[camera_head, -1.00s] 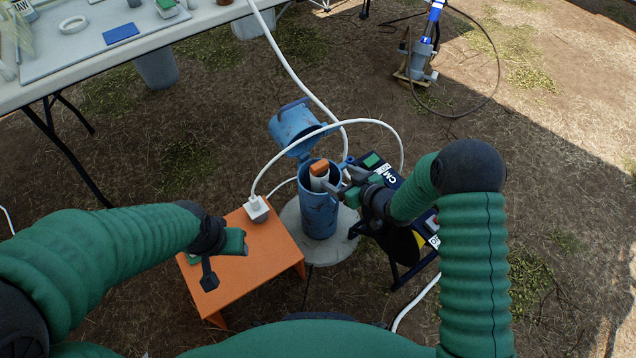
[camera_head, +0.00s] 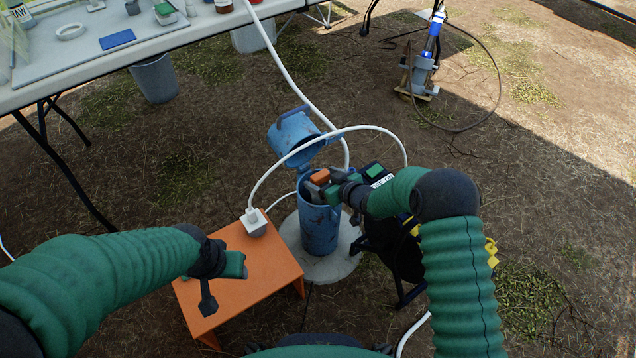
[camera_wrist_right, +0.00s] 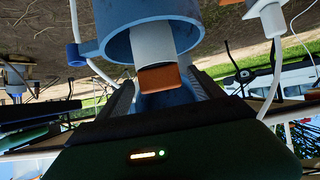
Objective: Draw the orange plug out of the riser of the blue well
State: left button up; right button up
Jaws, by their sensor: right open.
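The orange plug (camera_head: 320,177) caps the white riser inside the blue well (camera_head: 319,232), whose hinged lid (camera_head: 297,134) stands open behind. In the right wrist view the orange plug (camera_wrist_right: 163,80) sits on the end of the white riser (camera_wrist_right: 153,44), within the blue casing rim (camera_wrist_right: 112,45). My right gripper (camera_head: 329,186) is open at the well's mouth, its dark fingers (camera_wrist_right: 164,92) on either side of the plug in the wrist view. Contact cannot be told. My left gripper (camera_head: 226,282) hangs over the orange stool; its finger gap is unclear.
The orange stool (camera_head: 262,286) stands left of the well, with a white fitting (camera_head: 255,223) on it. A white hose (camera_head: 283,72) loops over the well. A dark reel-like case (camera_head: 390,250) stands close right. A table (camera_head: 190,32) is at back left.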

jog(key=c, duration=1.2)
jog(key=shift+r+p, duration=3.3)
jog(key=shift+r, duration=0.4)
